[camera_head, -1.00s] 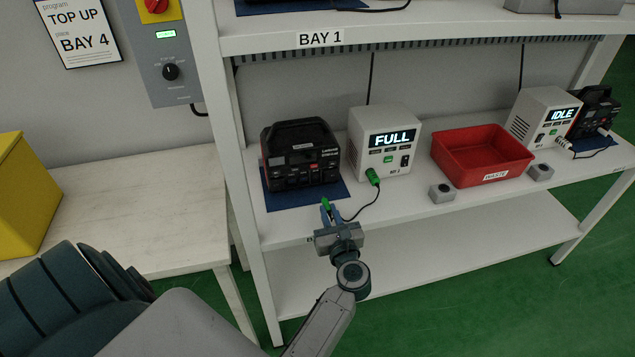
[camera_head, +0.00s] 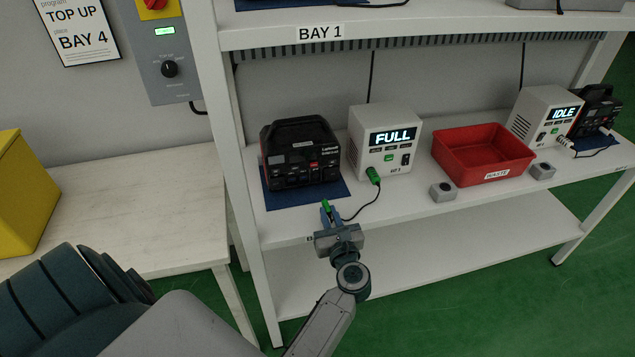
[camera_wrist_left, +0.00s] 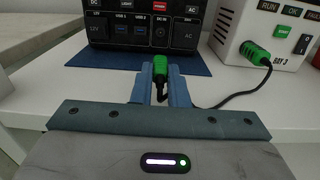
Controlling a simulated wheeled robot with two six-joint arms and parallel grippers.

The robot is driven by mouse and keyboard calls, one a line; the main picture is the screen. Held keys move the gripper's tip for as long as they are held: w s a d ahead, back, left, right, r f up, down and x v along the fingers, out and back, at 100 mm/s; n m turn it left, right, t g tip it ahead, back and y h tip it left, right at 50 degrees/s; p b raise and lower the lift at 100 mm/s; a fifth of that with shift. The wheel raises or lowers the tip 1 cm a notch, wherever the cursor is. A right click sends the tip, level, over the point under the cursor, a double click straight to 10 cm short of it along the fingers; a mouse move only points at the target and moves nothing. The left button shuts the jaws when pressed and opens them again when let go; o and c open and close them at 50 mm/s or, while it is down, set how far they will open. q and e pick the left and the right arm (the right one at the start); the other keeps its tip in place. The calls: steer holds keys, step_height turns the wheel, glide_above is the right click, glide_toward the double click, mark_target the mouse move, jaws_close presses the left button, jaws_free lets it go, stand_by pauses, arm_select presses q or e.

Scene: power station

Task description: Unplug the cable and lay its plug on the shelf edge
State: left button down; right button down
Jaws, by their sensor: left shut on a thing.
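My left gripper (camera_head: 327,212) is shut on a green plug (camera_head: 325,204) at the front edge of the shelf (camera_head: 285,228). In the left wrist view the plug (camera_wrist_left: 160,68) sits between the two blue-grey fingers (camera_wrist_left: 160,85), in front of the power station's sockets and apart from them as far as I can tell. A black cable (camera_head: 365,207) runs from the plug to a green connector (camera_head: 373,176) on the charger showing FULL (camera_head: 392,137). The black power station (camera_head: 301,153) stands on a blue mat (camera_head: 335,195). My right gripper is not in view.
A red bin (camera_head: 482,155) labelled WASTE stands right of the charger. Two small grey boxes (camera_head: 443,192) sit near the shelf's front edge.

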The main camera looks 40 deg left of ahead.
arm_select(q)
steer(key=shift+f+b, duration=1.15)
steer(key=shift+f, duration=0.1)
steer(key=c, duration=1.3)
jaws_free()
steer(key=shift+c, duration=0.2)
